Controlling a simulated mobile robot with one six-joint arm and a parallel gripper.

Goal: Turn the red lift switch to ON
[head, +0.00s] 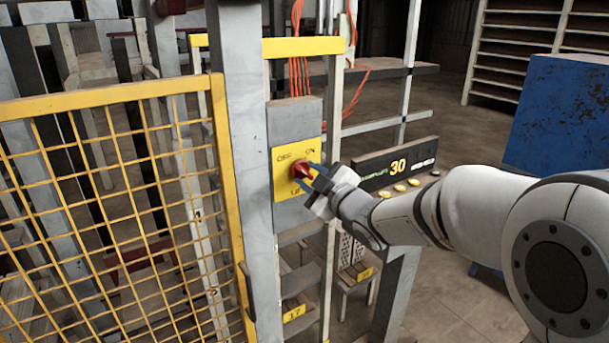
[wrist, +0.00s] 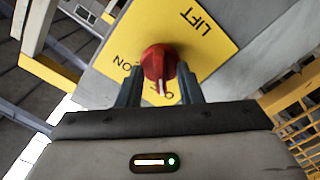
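The red switch knob (head: 301,170) sits on a yellow plate (head: 285,158) fixed to a grey post. The plate reads OFF at upper left, ON at upper right and LIFT below. In the wrist view the plate (wrist: 213,62) is upside down, and the red knob (wrist: 160,62) has a white mark toward the partly hidden OFF label. My gripper (head: 311,177) is at the knob, its bluish fingers on either side. In the wrist view the fingertips (wrist: 160,70) flank the knob closely. I cannot tell whether they press on it.
A yellow mesh gate (head: 120,200) stands left of the post. A dark panel marked 30 with yellow buttons (head: 395,172) lies just behind and right of my wrist. Orange cables (head: 298,75) hang above the switch. A blue panel (head: 560,115) is at right.

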